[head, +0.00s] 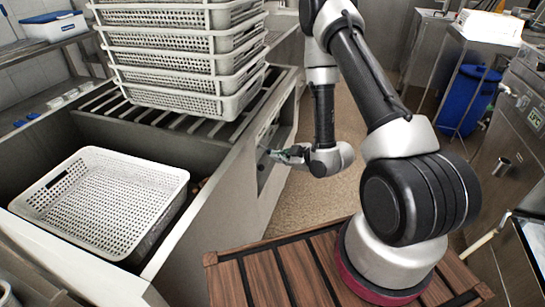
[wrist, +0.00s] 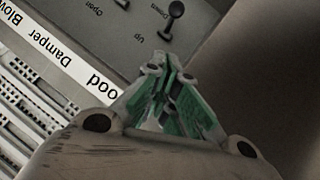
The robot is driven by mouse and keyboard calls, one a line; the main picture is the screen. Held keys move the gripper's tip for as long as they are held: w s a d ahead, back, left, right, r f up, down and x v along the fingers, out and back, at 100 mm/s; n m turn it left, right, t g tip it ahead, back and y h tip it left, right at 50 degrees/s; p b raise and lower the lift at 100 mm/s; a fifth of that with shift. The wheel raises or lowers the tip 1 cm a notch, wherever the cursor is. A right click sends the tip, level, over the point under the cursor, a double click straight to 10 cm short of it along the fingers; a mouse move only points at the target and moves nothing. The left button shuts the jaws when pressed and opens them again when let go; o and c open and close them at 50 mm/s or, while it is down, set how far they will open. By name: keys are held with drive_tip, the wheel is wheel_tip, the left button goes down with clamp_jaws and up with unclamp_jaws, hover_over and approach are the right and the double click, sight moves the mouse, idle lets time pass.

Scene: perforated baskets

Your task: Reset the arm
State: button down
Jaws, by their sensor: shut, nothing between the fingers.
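My gripper (head: 275,153) is at the end of my arm, near the middle of the head view, pointing left toward the side of the metal counter. In the wrist view my gripper (wrist: 166,62) shows its green-lined fingers drawn together at the tips, shut with nothing between them. Behind the fingertips in the wrist view is a grey control panel (wrist: 200,25) with a black knob (wrist: 174,12) and a white label strip (wrist: 65,55) with black lettering. How far the fingertips are from the panel is not clear.
A white perforated basket (head: 100,200) sits tilted in the sink basin at left. A tall stack of perforated baskets (head: 185,60) stands on the slatted rack (head: 150,120) behind it. A blue barrel (head: 468,100) is at far right. Open floor (head: 320,200) lies beside the counter.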

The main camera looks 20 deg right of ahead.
drive_tip(key=shift+f, duration=0.1)
drive_tip(key=s+d+f+m+g+h, duration=0.3)
drive_tip(key=s+d+f+g, duration=0.25)
drive_tip(key=s+f, duration=0.35)
drive_tip(key=s+d+r+m+g+h, duration=0.2)
drive_tip(key=s+d+r+g+h, duration=0.1)
drive_tip(key=s+d+r+g, duration=0.1)
drive_tip(key=s+r+m+t, duration=0.1)
drive_tip(key=s+r, duration=0.4)
drive_tip(key=r, duration=0.9)
drive_tip(key=s+d+r+m+t, duration=0.1)
drive_tip(key=s+r+m, duration=0.3)
drive_tip(key=r, duration=1)
drive_tip(key=s+r+m+t+h, duration=0.1)
drive_tip(key=s+r, duration=0.5)
drive_tip(key=r, duration=0.9)
drive_tip(key=shift+s+d+m, duration=0.25)
drive_tip(key=shift+s+m, duration=0.05)
drive_tip(key=shift+m, duration=0.4)
idle(1.6)
